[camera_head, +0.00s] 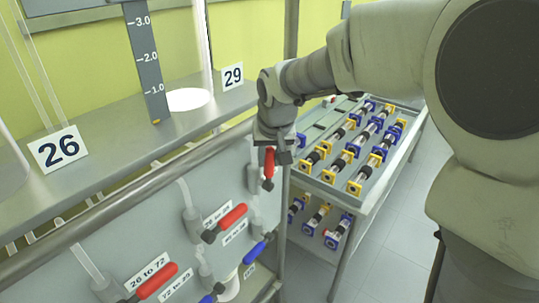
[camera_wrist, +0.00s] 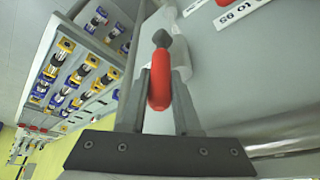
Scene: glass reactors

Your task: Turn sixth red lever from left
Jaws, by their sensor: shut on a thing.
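My gripper (camera_head: 279,155) is at the right end of the grey valve panel (camera_head: 212,185). It is shut on a red lever (camera_head: 268,170), which points upright, unlike the other visible levers. In the wrist view the same red lever (camera_wrist: 160,82) sits between the two fingers. Further left on the panel are another red lever (camera_head: 232,216) and a third red lever (camera_head: 157,279), both slanting. Any levers further left are out of view, so I cannot count the row.
Blue levers (camera_head: 254,253) sit lower on the panel. A shelf (camera_head: 121,148) above the panel carries signs 26 (camera_head: 58,149) and 29 (camera_head: 233,76). A rack (camera_head: 372,196) of yellow and blue-capped cylinders stands beyond, close to my arm. Floor (camera_head: 405,210) shows at right.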

